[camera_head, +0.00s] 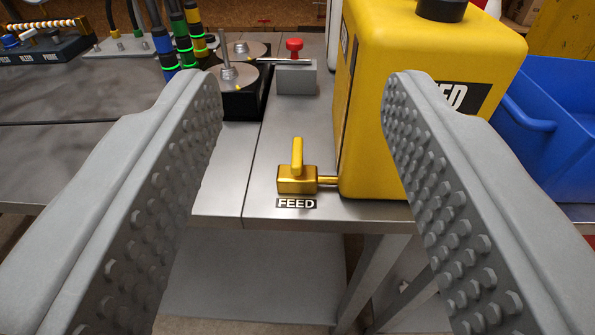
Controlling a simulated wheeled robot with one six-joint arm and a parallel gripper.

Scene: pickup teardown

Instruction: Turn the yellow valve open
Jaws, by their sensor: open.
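The yellow valve (297,178) sits low at the left side of a yellow tank (365,150), joined to it by a short brass-coloured pipe. Its handle stands upright on the valve body. A "FEED" label lies on the metal table just in front of it. My gripper (305,85) is open and empty, with its two grey studded fingers wide apart. The valve shows between the fingers, farther off, and neither finger appears to touch it. The right finger hides part of the tank and its label.
A grey block with a red knob (294,50) and black units with metal discs (240,80) stand behind the valve. A blue bin (540,120) is at right. The table's front edge (330,224) is close before the valve.

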